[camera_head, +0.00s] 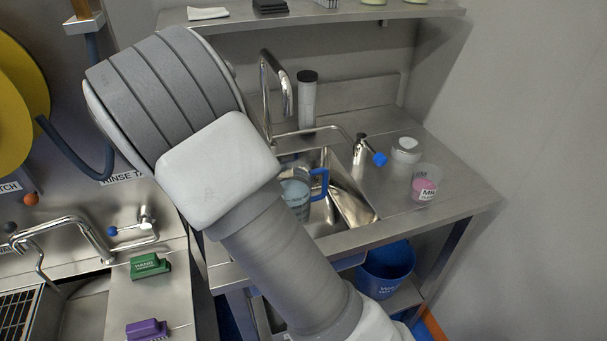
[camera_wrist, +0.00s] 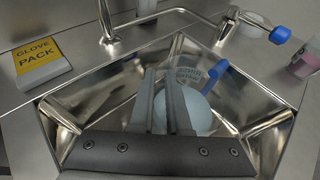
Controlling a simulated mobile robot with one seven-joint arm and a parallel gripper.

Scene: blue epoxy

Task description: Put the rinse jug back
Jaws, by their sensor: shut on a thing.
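The rinse jug (camera_head: 295,197) is a clear, pale-blue jug with a blue handle. It is in or just over the steel sink (camera_head: 352,200); I cannot tell whether it touches the sink floor. In the wrist view the jug (camera_wrist: 202,108) shows behind and right of my fingers, its handle toward the upper right. My gripper (camera_wrist: 162,78) is shut on the jug, though the fingers hide the exact contact. In the head view my arm hides the gripper and part of the jug.
A tall tap (camera_head: 265,85) rises behind the sink. A small blue-tipped tap (camera_head: 362,148), white jar (camera_head: 406,149) and beaker of pink liquid (camera_head: 424,184) stand to the right. A yellow-labelled glove pack (camera_wrist: 42,63) lies left of the sink. A shelf (camera_head: 330,13) hangs above.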

